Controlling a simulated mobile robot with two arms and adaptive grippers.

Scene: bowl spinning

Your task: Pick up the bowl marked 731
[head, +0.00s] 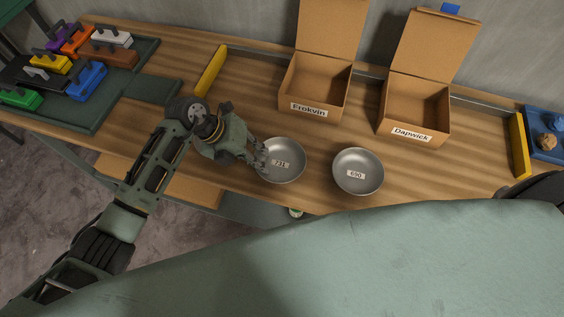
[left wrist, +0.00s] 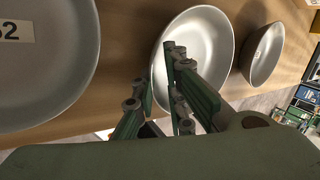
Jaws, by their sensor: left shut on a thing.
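The grey metal bowl marked 731 (head: 287,172) is at the front middle of the wooden table. My left gripper (head: 261,155) is at its left rim and shut on it. In the left wrist view, the fingers (left wrist: 160,85) stand on either side of the rim of the middle bowl (left wrist: 208,38), one inside and one outside. Its label does not show there. I cannot tell whether the bowl is lifted. A bowl marked 690 (head: 358,178) stands to its right, apart from it. My right gripper is not in view.
Another bowl (left wrist: 60,75), its label ending in 2, shows at left in the wrist view. Open cardboard boxes labelled Frokvin (head: 315,96) and Dapwick (head: 412,118) stand behind. A green tray (head: 112,112) with coloured blocks is left; a blue tray (head: 546,153) is right.

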